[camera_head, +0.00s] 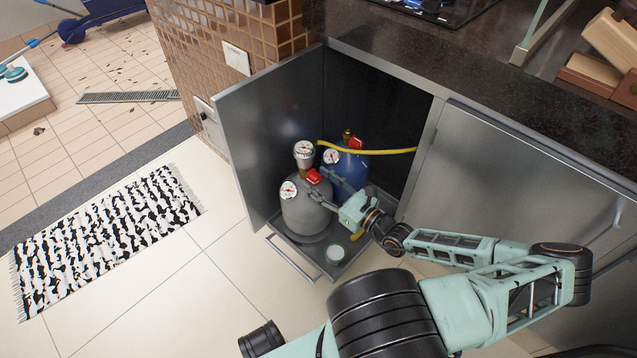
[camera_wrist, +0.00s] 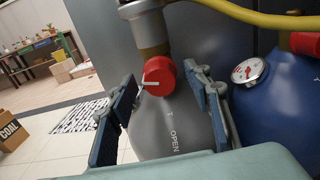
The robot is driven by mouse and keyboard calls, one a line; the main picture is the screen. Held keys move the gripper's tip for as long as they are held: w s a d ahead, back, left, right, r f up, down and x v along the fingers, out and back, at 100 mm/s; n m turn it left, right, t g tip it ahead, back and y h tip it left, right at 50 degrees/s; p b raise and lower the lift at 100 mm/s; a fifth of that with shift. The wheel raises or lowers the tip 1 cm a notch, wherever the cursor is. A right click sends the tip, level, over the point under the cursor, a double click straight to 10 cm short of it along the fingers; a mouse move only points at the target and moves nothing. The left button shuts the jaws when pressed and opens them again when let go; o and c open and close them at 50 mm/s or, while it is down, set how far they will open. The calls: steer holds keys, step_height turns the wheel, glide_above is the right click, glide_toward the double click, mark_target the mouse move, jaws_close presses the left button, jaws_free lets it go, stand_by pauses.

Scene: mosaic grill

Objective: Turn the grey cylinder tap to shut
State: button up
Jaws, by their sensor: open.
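The grey cylinder (camera_head: 305,216) stands upright in the open cabinet, at the front left. Its red tap (camera_head: 313,176) is on the neck below a white-faced gauge, and a second gauge sits on its shoulder. In the wrist view the red tap (camera_wrist: 162,75) has a pale pointer, and the word OPEN shows on the grey body (camera_wrist: 160,125) below. My gripper (camera_head: 319,182) reaches in from the right. In the wrist view my gripper's two fingers (camera_wrist: 166,84) are spread, one on each side of the tap, with gaps visible. Whether the fingertips touch the tap cannot be told.
A blue cylinder (camera_head: 352,168) with its own red tap stands close behind on the right. A yellow hose (camera_head: 375,151) crosses above it. The open cabinet door (camera_head: 262,130) stands on the left. A pull-out tray (camera_head: 290,243) lies beneath the cylinders. The dark counter (camera_head: 440,85) overhangs.

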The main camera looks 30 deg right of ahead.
steer(key=shift+w, duration=0.1)
steer(key=c, duration=1.1)
steer(key=shift+r+m+p, duration=0.15)
steer(key=shift+m+p, duration=0.45)
steer(key=shift+p, duration=0.25)
steer(key=shift+c, duration=0.2)
steer(key=o, duration=1.1)
steer(key=shift+o, duration=0.2)
